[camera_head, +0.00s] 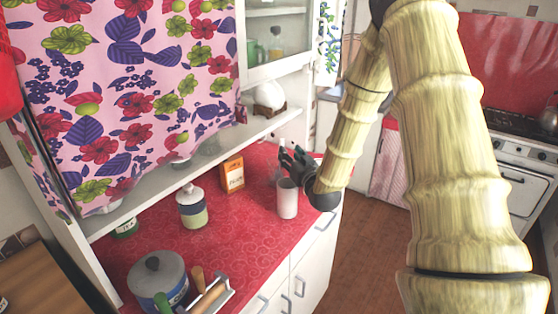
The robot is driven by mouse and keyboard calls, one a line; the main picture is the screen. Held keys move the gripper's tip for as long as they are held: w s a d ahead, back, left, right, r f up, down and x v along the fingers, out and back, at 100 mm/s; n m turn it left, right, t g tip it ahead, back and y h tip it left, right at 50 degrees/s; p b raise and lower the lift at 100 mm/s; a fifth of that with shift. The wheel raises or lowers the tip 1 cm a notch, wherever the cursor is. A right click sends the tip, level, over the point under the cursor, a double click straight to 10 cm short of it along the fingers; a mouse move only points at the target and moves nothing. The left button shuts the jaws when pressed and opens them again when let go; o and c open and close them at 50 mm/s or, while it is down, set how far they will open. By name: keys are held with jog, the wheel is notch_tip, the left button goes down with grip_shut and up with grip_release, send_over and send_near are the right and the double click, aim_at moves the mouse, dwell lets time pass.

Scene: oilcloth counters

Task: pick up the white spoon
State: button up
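My gripper (291,158), dark and small in this view, is at the right end of the red-topped counter (255,232). It appears just above and behind the rim of a white cup (287,199), and its fingers point to the left. I cannot tell whether they are apart or closed. A small pale sliver shows by the fingertips, but it is too small to tell whether it is the white spoon. No spoon shows clearly elsewhere on the counter.
An orange box (232,173) and a lidded jar (193,207) stand left of the cup. A grey pot (157,278) and a tray with wooden-handled items (209,297) are at the front left. A shelf (225,138) and floral curtain (130,85) hang above. Open counter lies front-centre.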

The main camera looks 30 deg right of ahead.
aim_at(283, 143)
jog(key=w, duration=0.2)
jog(key=w+p, duration=0.1)
jog(key=w, duration=0.1)
jog(key=shift+d, duration=0.4)
jog(key=shift+w+d+r+p, duration=0.1)
jog(key=shift+w+r+p, duration=0.1)
jog(key=shift+w+p, duration=0.15)
jog(key=shift+w+d+p, duration=0.3)
jog(key=shift+w+p, duration=0.3)
jog(key=shift+w, duration=0.5)
jog(key=shift+w+d+p, duration=0.25)
jog(key=shift+w+p, duration=0.35)
jog(key=shift+w, duration=0.45)
grip_shut()
